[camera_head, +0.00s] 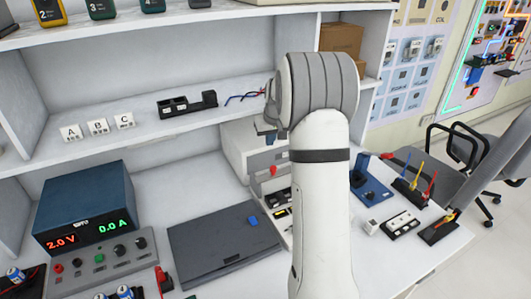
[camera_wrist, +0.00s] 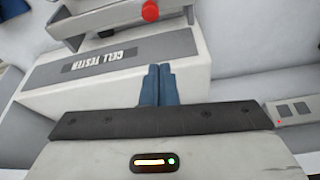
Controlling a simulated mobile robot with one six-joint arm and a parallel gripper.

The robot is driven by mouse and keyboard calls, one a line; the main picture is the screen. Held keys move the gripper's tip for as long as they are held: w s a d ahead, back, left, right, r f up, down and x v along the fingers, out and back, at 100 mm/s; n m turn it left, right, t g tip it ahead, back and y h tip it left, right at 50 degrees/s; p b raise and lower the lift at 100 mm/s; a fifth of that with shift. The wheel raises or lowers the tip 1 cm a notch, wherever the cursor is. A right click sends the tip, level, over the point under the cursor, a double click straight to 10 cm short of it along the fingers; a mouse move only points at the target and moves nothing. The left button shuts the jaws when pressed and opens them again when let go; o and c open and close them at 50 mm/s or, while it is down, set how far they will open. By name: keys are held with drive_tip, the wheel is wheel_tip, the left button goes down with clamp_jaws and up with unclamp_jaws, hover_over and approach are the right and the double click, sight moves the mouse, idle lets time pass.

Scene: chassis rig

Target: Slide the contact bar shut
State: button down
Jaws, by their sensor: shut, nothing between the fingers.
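The white cell tester (camera_wrist: 200,62), with its name on a grey strip, fills the left and middle of the wrist view. A grey bar (camera_wrist: 95,25) with a red knob (camera_wrist: 150,11) sits at its top edge; I take this to be the contact bar. In the head view the tester (camera_head: 238,140) stands on the bench, with the red knob (camera_head: 273,170) left of my arm. My gripper (camera_wrist: 157,72) has its blue fingers together and empty, over the tester's near part and apart from the knob. My arm hides part of the tester in the head view.
A dark flat case (camera_head: 215,245) lies left of the tester and a blue power supply (camera_head: 85,205) stands further left. A shelf (camera_head: 140,135) with lettered blocks and a black holder (camera_head: 187,104) runs above. Small parts and a tool rack (camera_head: 413,188) are to the right.

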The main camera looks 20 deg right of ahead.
drive_tip(key=shift+w+d+f, duration=0.25)
drive_tip(key=shift+w+d, duration=0.1)
drive_tip(key=shift+w, duration=0.15)
drive_tip(key=shift+w+d+f, duration=0.2)
drive_tip(key=shift+w+d, duration=0.15)
drive_tip(key=shift+w, duration=0.1)
drive_tip(key=p+x, duration=0.1)
drive_tip(key=x, duration=0.8)
drive_tip(key=shift+w+f+p, duration=0.1)
drive_tip(key=shift+f+p, duration=0.3)
drive_tip(key=shift+s+a+f+p, duration=0.15)
drive_tip(key=shift+s+p, duration=0.35)
drive_tip(key=shift+s, duration=1.5)
